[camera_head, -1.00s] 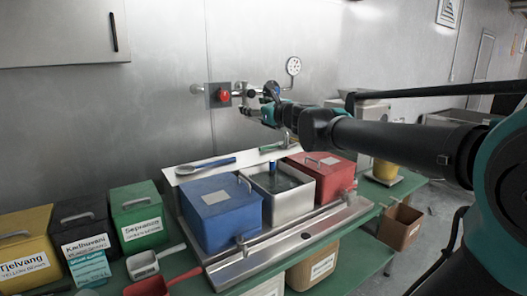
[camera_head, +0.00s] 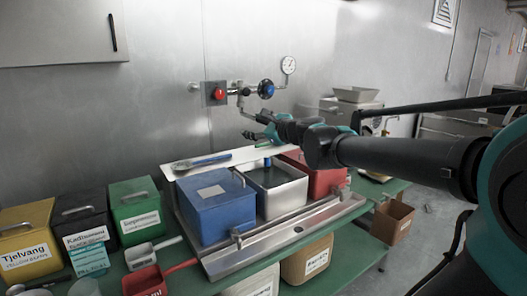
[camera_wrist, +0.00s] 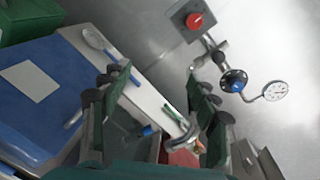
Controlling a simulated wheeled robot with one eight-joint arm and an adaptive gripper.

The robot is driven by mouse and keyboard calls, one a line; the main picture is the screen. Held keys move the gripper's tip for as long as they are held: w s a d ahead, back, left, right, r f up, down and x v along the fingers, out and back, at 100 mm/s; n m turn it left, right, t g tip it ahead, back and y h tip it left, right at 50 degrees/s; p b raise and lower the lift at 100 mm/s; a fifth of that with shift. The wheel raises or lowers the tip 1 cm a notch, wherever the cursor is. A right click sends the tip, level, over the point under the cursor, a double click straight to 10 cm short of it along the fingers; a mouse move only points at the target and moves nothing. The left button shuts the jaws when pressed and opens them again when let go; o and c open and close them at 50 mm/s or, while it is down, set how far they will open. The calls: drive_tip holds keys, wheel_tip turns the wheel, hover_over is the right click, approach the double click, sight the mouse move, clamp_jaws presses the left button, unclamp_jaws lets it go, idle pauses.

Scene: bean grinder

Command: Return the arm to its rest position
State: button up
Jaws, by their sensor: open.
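My arm reaches in from the right in the head view. My gripper (camera_head: 258,136) is in front of the steel wall, below the blue valve knob (camera_head: 266,89) and above the back edge of the counter. It is apart from the knob. In the wrist view, my gripper (camera_wrist: 157,85) has its two dark fingers spread with nothing held between them. The blue knob (camera_wrist: 234,80) lies to the right of the fingers there, beside a pressure gauge (camera_wrist: 276,91).
Below stand a blue bin (camera_head: 215,210), an open steel basin (camera_head: 277,192) and a red bin (camera_head: 325,178), partly hidden by my arm. A spoon (camera_head: 202,161) lies on the ledge behind. A red button (camera_head: 219,94) is on the wall. Labelled boxes (camera_head: 137,208) stand left.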

drive_tip(key=s+d+f+n+g+h, duration=0.15)
drive_tip(key=s+f+n, duration=0.25)
drive_tip(key=f, duration=0.4)
drive_tip(key=s+d+f+n+g+h, duration=0.1)
drive_tip(key=s+d+f+n+g, duration=0.15)
drive_tip(key=f+n, duration=0.4)
drive_tip(key=s+d+f+n+g+h, duration=0.1)
drive_tip(key=s+d+f+n, duration=0.2)
drive_tip(key=f, duration=0.6)
drive_tip(key=s+d+f+n+g+h, duration=0.4)
drive_tip(key=s+d+f+n+h, duration=0.3)
drive_tip(key=s+d+f, duration=0.8)
drive_tip(key=shift+s+f, duration=0.45)
drive_tip(key=shift+f, duration=0.5)
drive_tip(key=shift+n, duration=0.25)
